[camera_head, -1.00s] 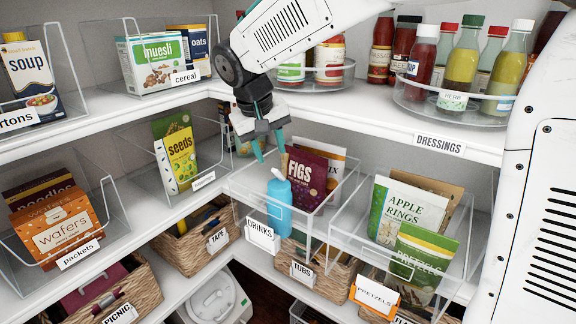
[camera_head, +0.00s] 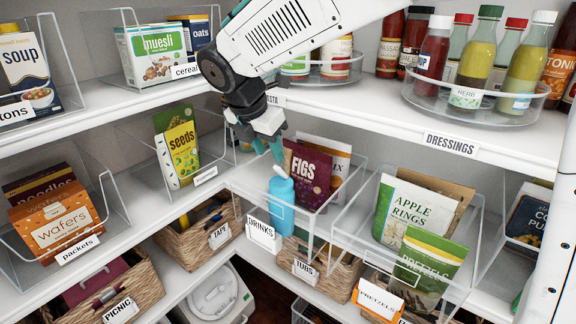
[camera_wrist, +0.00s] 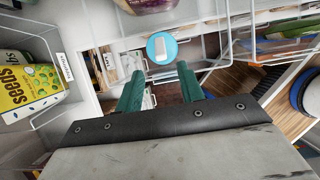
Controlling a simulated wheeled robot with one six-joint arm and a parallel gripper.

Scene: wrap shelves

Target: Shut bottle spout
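The blue bottle (camera_head: 281,208) stands upright in the clear drinks bin (camera_head: 318,222) on the middle shelf. Its pale spout (camera_head: 278,171) sticks up at a tilt from the blue cap. In the wrist view, the round blue top (camera_wrist: 172,54) shows from above, with the pale spout (camera_wrist: 160,47) lying across it. My gripper (camera_head: 270,150) is just above the bottle, with its teal fingers pointing down. In the wrist view, my gripper (camera_wrist: 159,80) has a clear gap between its fingers and holds nothing. The bottle top is beyond the fingertips. I cannot see contact.
A figs pouch (camera_head: 307,178) stands right behind the bottle. The bin with apple rings (camera_head: 412,215) is to the right, and a seeds pouch (camera_head: 182,152) is to the left. The upper shelf edge (camera_head: 370,125) and a turntable of dressings (camera_head: 478,97) are close to my arm.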

